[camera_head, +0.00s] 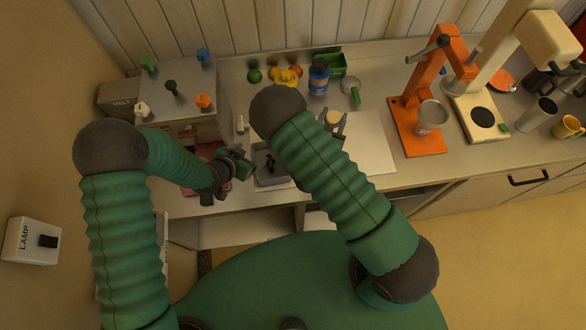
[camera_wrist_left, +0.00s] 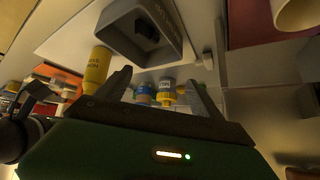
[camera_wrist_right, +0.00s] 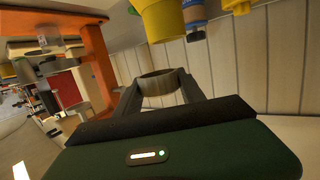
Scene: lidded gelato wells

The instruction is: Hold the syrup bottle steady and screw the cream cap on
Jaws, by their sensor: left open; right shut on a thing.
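The cream cap (camera_head: 333,118) is between the fingers of my right gripper (camera_head: 334,124). In the right wrist view the round cap (camera_wrist_right: 159,83) sits across the fingertips, held above the counter. A yellow bottle with dark lettering, which looks like the syrup bottle (camera_wrist_left: 97,68), stands left of my left gripper's fingers in the left wrist view. A large yellow body, probably the same bottle (camera_wrist_right: 160,18), is cut off at the top of the right wrist view. My right arm seems to hide the bottle in the head view. My left gripper (camera_head: 242,163) is open and empty, apart from the bottle.
A grey open box (camera_head: 271,178) with a dark part inside lies just right of my left gripper. A blue jar (camera_head: 318,78), a green bin (camera_head: 331,65) and a scoop (camera_head: 351,90) stand behind. An orange stand (camera_head: 417,130) is to the right. The white board (camera_head: 373,150) has bare room.

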